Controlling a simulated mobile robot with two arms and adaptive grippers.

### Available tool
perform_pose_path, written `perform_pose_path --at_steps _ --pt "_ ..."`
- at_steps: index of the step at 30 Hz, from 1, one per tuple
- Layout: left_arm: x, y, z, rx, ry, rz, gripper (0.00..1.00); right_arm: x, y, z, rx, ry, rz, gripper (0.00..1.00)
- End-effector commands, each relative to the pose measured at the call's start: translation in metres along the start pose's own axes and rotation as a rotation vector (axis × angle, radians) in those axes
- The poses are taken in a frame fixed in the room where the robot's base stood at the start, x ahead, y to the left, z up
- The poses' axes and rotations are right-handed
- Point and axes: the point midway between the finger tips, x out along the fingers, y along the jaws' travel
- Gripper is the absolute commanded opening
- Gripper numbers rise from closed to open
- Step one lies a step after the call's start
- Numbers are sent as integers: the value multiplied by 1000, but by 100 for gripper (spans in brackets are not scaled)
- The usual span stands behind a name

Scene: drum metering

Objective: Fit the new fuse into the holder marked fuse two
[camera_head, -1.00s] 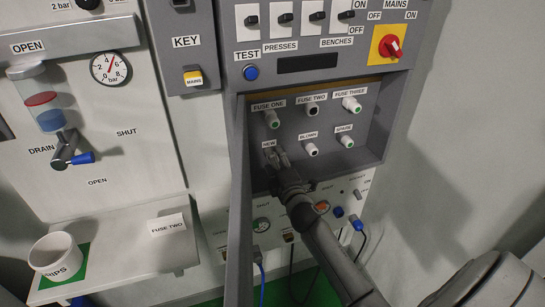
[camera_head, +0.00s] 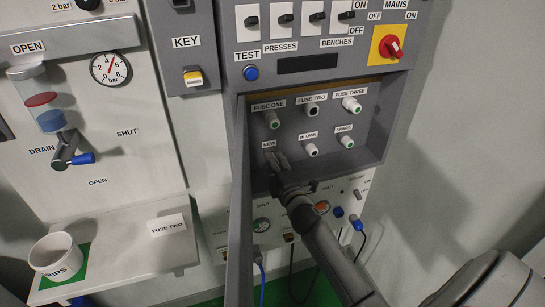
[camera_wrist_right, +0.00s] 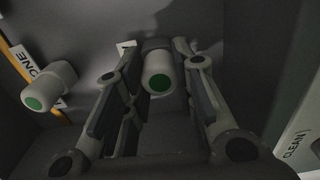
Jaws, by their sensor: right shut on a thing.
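My right gripper (camera_head: 278,162) is at the NEW position, low on the left inside the grey fuse box. In the right wrist view its fingers (camera_wrist_right: 160,95) are on both sides of a white fuse with a green end (camera_wrist_right: 158,76), the new fuse, and are shut on it. In the head view the gripper hides this fuse. I cannot tell whether it is still seated. The fuse two holder (camera_head: 312,109) is in the upper row, middle, and shows a dark round centre. My left gripper is not in view.
Fuse one (camera_head: 272,121) and fuse three (camera_head: 352,105) flank the fuse two holder. Below are the blown (camera_head: 311,150) and spare (camera_head: 346,142) positions. The box's open door (camera_head: 239,200) stands left of my arm. A shelf (camera_head: 120,250) holds a white cup (camera_head: 56,258).

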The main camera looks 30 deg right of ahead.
Motion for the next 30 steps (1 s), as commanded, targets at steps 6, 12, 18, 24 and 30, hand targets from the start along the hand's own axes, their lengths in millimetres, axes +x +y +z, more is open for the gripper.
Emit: perform_pose_path --at_steps 6,12,18,24,30 --pt "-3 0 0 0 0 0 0 -9 0 0 1 0 0 0" --pt "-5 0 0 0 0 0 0 -17 1 0 0 0 1 0" --pt "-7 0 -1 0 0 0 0 -25 1 0 0 -1 1 0" --pt "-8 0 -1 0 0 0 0 -33 0 0 1 0 0 0" --pt "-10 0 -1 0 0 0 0 -42 0 0 1 1 1 0"
